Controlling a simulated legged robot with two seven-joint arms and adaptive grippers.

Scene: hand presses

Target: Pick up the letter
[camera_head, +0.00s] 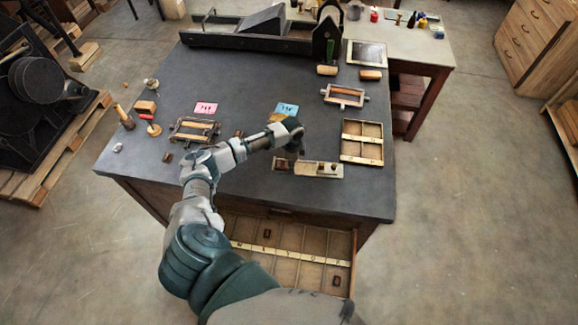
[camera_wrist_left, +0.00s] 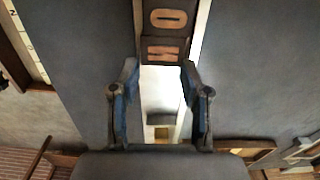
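My left gripper (camera_head: 299,148) hangs over the front part of the dark table, above the left part of a pale holder (camera_head: 312,169). In the left wrist view my left gripper (camera_wrist_left: 159,72) is open, its two fingers apart with nothing between them. The pale holder (camera_wrist_left: 158,88) shows between and beyond the fingers. Two brown letter blocks lie end to end just past the fingertips: one with a reddish mark (camera_wrist_left: 164,49) and one with a dark slot-like mark (camera_wrist_left: 168,18). I cannot tell which letter is meant. My right gripper is not in view.
A wooden divided case (camera_head: 362,141) stands right of the holder. An open drawer (camera_head: 290,269) with a few blocks juts out below the table. Pink (camera_head: 206,108) and blue (camera_head: 286,110) notes, a roller frame (camera_head: 195,130) and a press (camera_head: 255,35) are on the table.

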